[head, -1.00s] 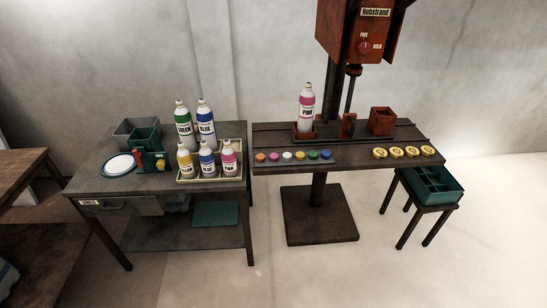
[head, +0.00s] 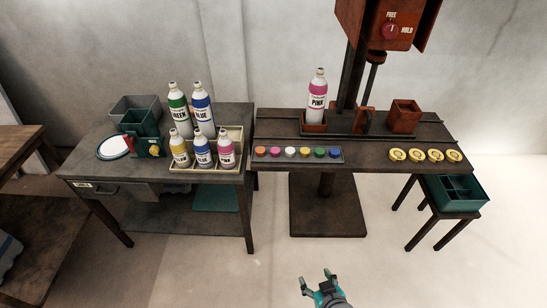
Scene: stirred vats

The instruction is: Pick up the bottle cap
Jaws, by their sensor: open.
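A row of small coloured caps lies in a shallow grey tray (head: 338,160) along the front of the drill-stand table. From left they are an orange cap (head: 261,151), a magenta cap (head: 276,152), a white cap (head: 290,153), a yellow cap (head: 305,153), a green cap (head: 320,153) and a blue cap (head: 335,153). A pink-labelled bottle (head: 317,100) stands upright in a rust-red holder (head: 314,127) behind them. My gripper (head: 316,278) is open and empty at the bottom of the view, in front of the table and well apart from the caps.
Several yellow discs (head: 415,156) lie on the table's right part, near a rust-red box (head: 404,117). A press with a red head (head: 372,30) rises behind. The left table (head: 105,170) holds a bottle crate (head: 209,166) and a green bin (head: 138,122). A teal divided box (head: 468,204) sits on a stool.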

